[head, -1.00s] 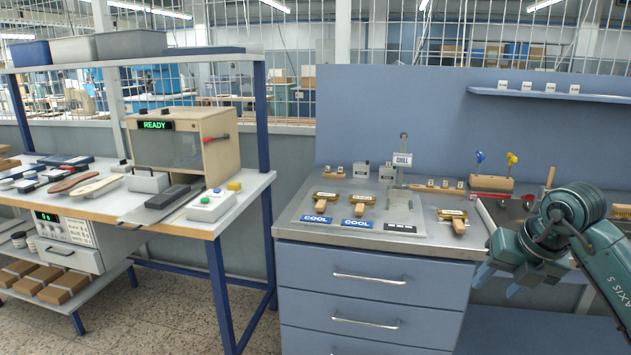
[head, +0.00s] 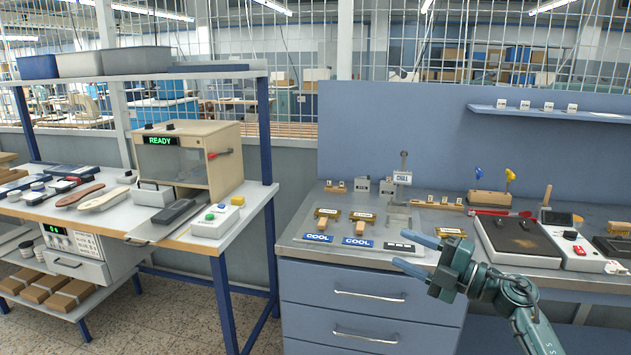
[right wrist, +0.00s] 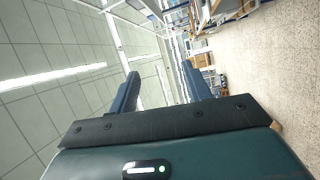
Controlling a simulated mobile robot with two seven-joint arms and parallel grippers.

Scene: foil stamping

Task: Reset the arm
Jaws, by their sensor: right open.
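My right gripper (head: 416,255) is open and empty. It is in front of the blue drawer cabinet's top edge, at the right of the head view, with its fingers pointing left. In the right wrist view its two fingers (right wrist: 160,90) stand apart with nothing between them; ceiling and floor show beyond. My right arm comes in from the bottom right. My left gripper is not in view.
The steel worktop (head: 300,222) holds brass stamps with wooden handles, two COOL plates (head: 357,242) and a CHILL post (head: 402,178). A dark hot plate (head: 517,235) lies right of it. The READY machine (head: 185,157) stands on the left bench. Air before the drawers (head: 340,315) is free.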

